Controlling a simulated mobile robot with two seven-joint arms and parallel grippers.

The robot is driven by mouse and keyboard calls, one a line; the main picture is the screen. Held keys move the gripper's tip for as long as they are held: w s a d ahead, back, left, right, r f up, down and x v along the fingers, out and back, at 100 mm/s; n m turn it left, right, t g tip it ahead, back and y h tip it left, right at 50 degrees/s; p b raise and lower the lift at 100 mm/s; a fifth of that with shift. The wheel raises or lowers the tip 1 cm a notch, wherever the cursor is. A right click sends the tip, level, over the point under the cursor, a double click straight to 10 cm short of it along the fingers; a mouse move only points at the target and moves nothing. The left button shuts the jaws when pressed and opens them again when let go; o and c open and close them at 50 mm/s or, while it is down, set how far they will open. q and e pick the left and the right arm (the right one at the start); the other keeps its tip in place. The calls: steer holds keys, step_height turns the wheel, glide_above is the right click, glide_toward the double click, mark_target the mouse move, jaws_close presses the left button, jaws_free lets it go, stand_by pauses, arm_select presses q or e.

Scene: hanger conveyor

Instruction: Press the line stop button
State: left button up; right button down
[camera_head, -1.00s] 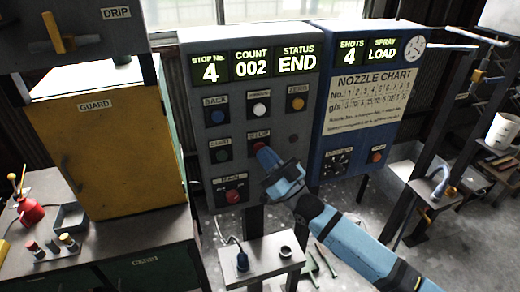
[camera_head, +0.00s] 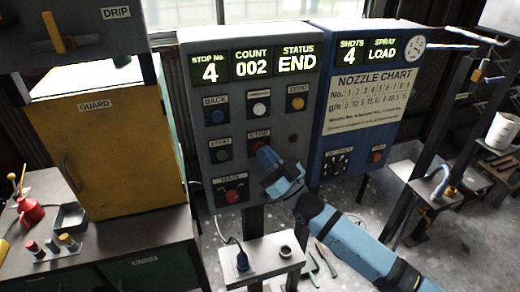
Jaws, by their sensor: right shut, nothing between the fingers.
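The grey control panel (camera_head: 291,120) stands upright in the middle, with several labelled buttons. The panel's display (camera_head: 253,63) reads stop number 4, count 002, status END. My left gripper is not in view.
A blue nozzle chart box (camera_head: 328,150) stands to the right of the panel. Other buttons sit close by: green (camera_head: 220,153), white (camera_head: 260,109), and a red main switch (camera_head: 232,195). A yellow guard cabinet (camera_head: 110,150) stands left. A small table (camera_head: 262,264) is below.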

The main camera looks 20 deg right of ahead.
steer(key=shift+w, duration=0.3)
steer(key=shift+s, duration=0.5)
steer(key=s+p, duration=0.2)
steer(key=s, duration=0.3)
steer(key=shift+s+d, duration=0.1)
steer(key=shift+s, duration=0.3)
stand_by(0.5)
